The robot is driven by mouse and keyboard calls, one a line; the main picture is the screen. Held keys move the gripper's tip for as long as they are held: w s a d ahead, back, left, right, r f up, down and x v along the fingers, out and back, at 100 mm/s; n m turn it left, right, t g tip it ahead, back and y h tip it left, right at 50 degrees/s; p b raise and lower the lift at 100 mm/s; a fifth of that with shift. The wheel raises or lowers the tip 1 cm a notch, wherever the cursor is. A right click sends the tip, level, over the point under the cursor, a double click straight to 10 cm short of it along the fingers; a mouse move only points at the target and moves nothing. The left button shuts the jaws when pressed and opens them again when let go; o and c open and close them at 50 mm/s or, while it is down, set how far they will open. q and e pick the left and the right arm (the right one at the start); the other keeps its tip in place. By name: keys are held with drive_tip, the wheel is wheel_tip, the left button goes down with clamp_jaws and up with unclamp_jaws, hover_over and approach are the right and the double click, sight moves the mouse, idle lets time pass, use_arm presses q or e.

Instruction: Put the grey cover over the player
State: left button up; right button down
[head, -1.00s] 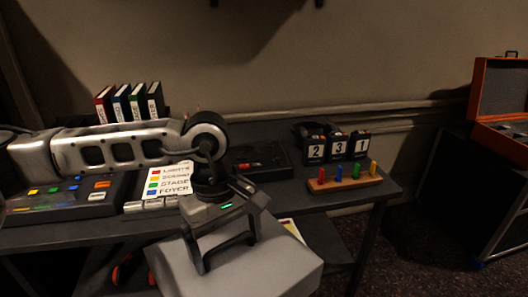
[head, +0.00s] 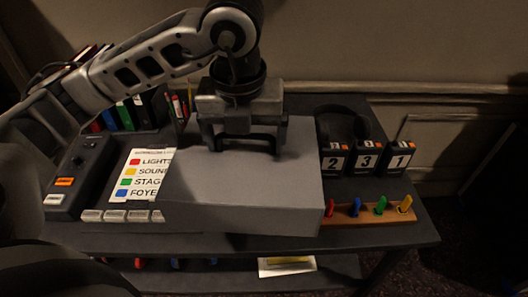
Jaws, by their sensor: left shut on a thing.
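The grey cover (head: 235,190) is a box shape with a dark handle on top, in the middle of the head view. My left gripper (head: 243,138) is shut on that handle from above. The cover is level over the middle of the desk, its front side near the desk's front edge. I cannot tell whether it rests on the desk or hangs just above it. The player is not visible now; the cover and gripper hide that part of the desk. My right gripper is not in view.
Close to the cover's right are number blocks (head: 366,158) and a wooden rack (head: 368,214) with coloured pegs. On its left lie a label card (head: 143,175) and a control panel (head: 80,172). Binders (head: 125,115) stand behind. The desk's right end (head: 415,228) is bare.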

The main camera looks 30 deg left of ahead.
use_arm(q)
drive_tip(key=shift+w+a+r+n, duration=0.15)
drive_tip(key=shift+w+n, duration=0.2)
drive_tip(key=shift+n, duration=0.05)
drive_tip(key=w+a+f, duration=0.1)
drive_tip(key=w, duration=0.1)
drive_tip(key=w+a+f, duration=0.1)
drive_tip(key=w+a, duration=0.1)
drive_tip(key=w+a+f, duration=0.1)
drive_tip(key=w, duration=0.2)
drive_tip(key=shift+w+a+f+b, duration=0.1)
drive_tip(key=shift+a+f+b, duration=0.2)
drive_tip(key=shift+f, duration=0.05)
drive_tip(key=w+a+f, duration=0.1)
drive_tip(key=f, duration=0.2)
drive_tip(key=w+f, duration=0.2)
drive_tip(key=w+a+f+p, duration=0.1)
drive_tip(key=f, duration=0.2)
drive_tip(key=shift+w+a+f, duration=0.25)
drive_tip(key=shift+a+f, duration=0.05)
drive_tip(key=shift+a, duration=0.05)
drive_tip(key=shift+f, duration=0.25)
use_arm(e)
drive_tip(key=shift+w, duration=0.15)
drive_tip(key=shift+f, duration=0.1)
